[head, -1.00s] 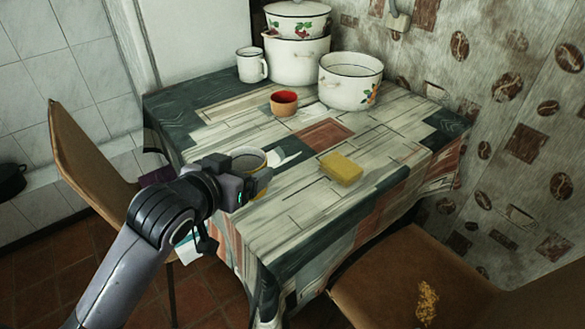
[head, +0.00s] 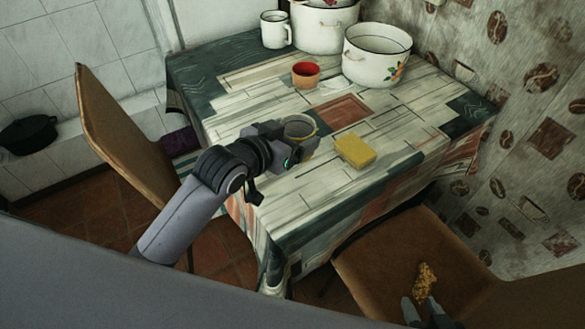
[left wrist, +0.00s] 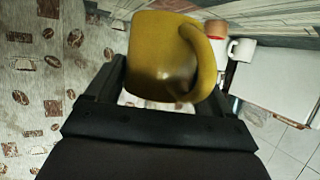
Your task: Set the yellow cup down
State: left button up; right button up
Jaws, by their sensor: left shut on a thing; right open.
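The yellow cup (head: 300,127) is held in my left gripper (head: 286,141), whose jaws are shut on it. In the head view the cup's grey inside faces up, so it looks about upright. It is over the near left part of the table (head: 300,205), beside the yellow sponge; I cannot tell whether its base touches the cloth. In the left wrist view the yellow cup (left wrist: 165,60) fills the space beyond the jaws, with its handle to the right. My right gripper (head: 424,313) is open and empty, at the bottom edge of the head view by the chair.
The yellow sponge (head: 354,150) lies just right of the cup. A red-and-brown cup (head: 305,76), a white mug (head: 275,30) and enamel pots (head: 375,60) stand farther back. Chairs stand at left (head: 120,130) and front right (head: 385,262). The table's front stretch is clear.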

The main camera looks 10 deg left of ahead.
pick_arm(q)
notch_tip(320, 180, down, 10)
jog(key=shift+b, duration=0.55)
jog(key=o, duration=1.1)
jog(key=shift+f, duration=0.2)
jog(key=shift+r, duration=0.2)
jog(key=p+v, duration=0.1)
jog(key=v, duration=1.1)
jog(key=s+a+f+n+g+y, duration=0.1)
jog(key=s+a+f, duration=0.1)
jog(key=s+f, duration=0.3)
jog(key=s+a+f+n+g+y, duration=0.1)
jog(key=s+a+f, duration=0.2)
jog(key=s+f, duration=0.3)
notch_tip(320, 180, down, 3)
jog(key=shift+s+f+y, duration=0.2)
jog(key=shift+y, duration=0.2)
